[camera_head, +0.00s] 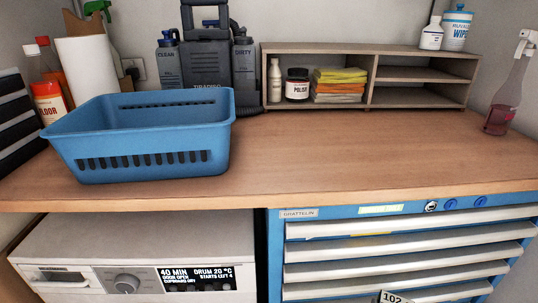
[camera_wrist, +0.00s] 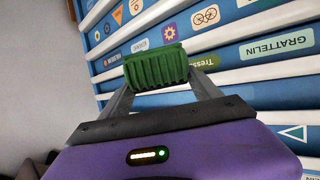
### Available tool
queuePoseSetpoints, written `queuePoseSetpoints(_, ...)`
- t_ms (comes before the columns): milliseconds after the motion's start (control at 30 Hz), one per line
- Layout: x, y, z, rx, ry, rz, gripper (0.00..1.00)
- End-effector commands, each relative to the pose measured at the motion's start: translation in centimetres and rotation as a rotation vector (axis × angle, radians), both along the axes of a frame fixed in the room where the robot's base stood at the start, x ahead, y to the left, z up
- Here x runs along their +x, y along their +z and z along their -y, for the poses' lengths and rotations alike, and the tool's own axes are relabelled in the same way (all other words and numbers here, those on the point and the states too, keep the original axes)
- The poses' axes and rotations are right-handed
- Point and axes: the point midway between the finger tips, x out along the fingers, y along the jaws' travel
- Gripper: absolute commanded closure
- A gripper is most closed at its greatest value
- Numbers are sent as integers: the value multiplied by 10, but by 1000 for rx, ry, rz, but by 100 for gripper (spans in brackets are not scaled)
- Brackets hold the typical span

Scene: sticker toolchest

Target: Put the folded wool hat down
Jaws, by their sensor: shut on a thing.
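The folded wool hat (camera_wrist: 157,68) is dark green and ribbed, and shows in the wrist view. My gripper (camera_wrist: 160,84) is shut on it, with one grey finger on each side. Behind the hat are the drawer fronts of the blue toolchest, apparently tilted in this view. I cannot tell how far the hat is from them. Neither the hat nor my gripper shows in the head view.
A wooden worktop (camera_head: 330,150) has clear room at its middle and right. A blue basket (camera_head: 150,135) stands on its left. A shelf unit (camera_head: 372,80) stands at the back, and a spray bottle (camera_head: 508,90) at the right. The toolchest's drawers (camera_head: 400,250) look closed.

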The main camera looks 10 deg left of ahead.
Motion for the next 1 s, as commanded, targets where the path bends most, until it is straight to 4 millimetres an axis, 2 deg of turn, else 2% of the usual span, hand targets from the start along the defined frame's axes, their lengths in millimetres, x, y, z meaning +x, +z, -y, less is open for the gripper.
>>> queuePoseSetpoints(33, 0, 23, 0, -1, 0, 2, 77)
queuePoseSetpoints(800, 0, 187, 0, -1, 0, 2, 77)
queuePoseSetpoints(1000, 0, 224, 0, 0, 0, 1, 77)
